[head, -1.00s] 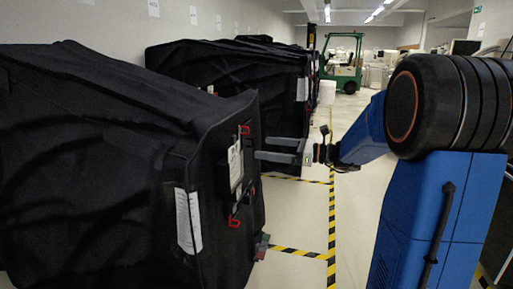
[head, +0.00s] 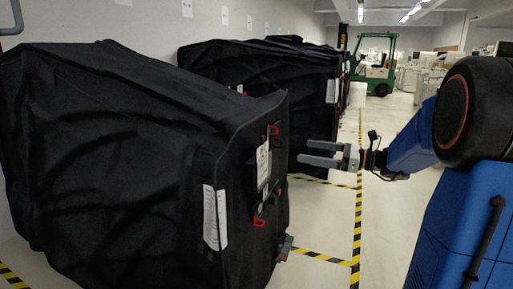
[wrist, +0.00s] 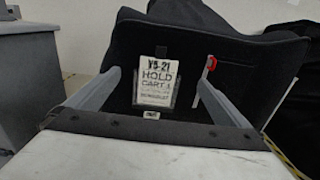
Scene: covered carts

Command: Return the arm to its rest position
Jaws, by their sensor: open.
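My gripper (head: 305,152) is open and empty, held in the air to the right of the near covered cart (head: 110,150). Its two grey fingers point left, and in the head view a clear gap shows between fingertips and the near cart's end. The wrist view shows both fingers spread in front of a black-covered cart (wrist: 125,50). My blue arm runs from the gripper to the right edge of the head view.
Another black-covered cart (head: 255,75) stands behind the near one along the wall. Yellow-black floor tape (head: 357,215) runs beside the carts. A green forklift (head: 378,65) is far back. The floor between tape and my arm is clear.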

